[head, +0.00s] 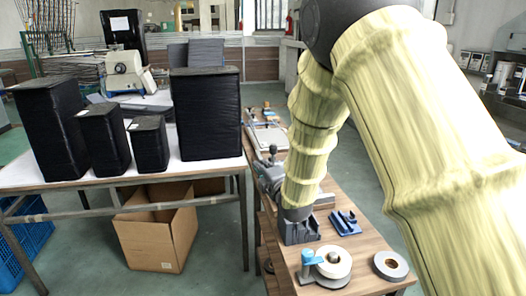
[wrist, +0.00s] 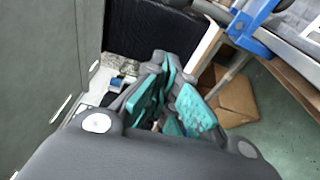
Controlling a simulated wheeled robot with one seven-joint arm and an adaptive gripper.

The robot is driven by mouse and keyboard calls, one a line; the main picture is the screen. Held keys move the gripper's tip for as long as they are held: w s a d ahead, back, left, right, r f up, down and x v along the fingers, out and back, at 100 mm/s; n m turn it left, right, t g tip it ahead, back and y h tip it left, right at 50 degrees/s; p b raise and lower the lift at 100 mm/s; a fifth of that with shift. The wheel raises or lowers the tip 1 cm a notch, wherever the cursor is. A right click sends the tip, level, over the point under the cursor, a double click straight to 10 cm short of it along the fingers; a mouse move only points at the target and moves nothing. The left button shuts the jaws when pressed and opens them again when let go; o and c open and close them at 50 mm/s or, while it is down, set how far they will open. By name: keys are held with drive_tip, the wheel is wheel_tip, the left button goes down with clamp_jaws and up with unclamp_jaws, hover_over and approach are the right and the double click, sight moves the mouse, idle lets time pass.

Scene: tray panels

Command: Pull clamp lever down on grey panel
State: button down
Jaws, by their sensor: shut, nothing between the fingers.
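My gripper (wrist: 166,72) shows in the wrist view with teal pads on grey fingers; it is shut with nothing between the fingers. In the head view my yellow-sleeved arm comes down over the wooden bench, and I cannot make out the fingers there. A grey unit with a dark round knob (head: 272,149) stands on the bench just left of my forearm; whether this is the clamp lever I cannot tell. A flat grey surface with pale oval marks (wrist: 40,70) fills the left of the wrist view; it may be the grey panel. No lever shows clearly there.
The wooden bench (head: 330,262) carries a white tape roll (head: 333,262), a grey tape roll (head: 391,265) and a blue holder (head: 345,222). Black wrapped boxes (head: 205,115) stand on the left table, a cardboard box (head: 150,240) below. A blue part (wrist: 250,28) shows at upper right in the wrist view.

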sight(273, 160)
drive_tip(key=shift+d, duration=0.2)
drive_tip(key=p+x, duration=0.2)
drive_tip(key=x, duration=0.8)
drive_tip(key=shift+w+d+r, duration=0.1)
drive_tip(key=shift+d+r, duration=0.05)
drive_tip(key=shift+d, duration=1.75)
drive_tip(key=shift+d, duration=0.2)
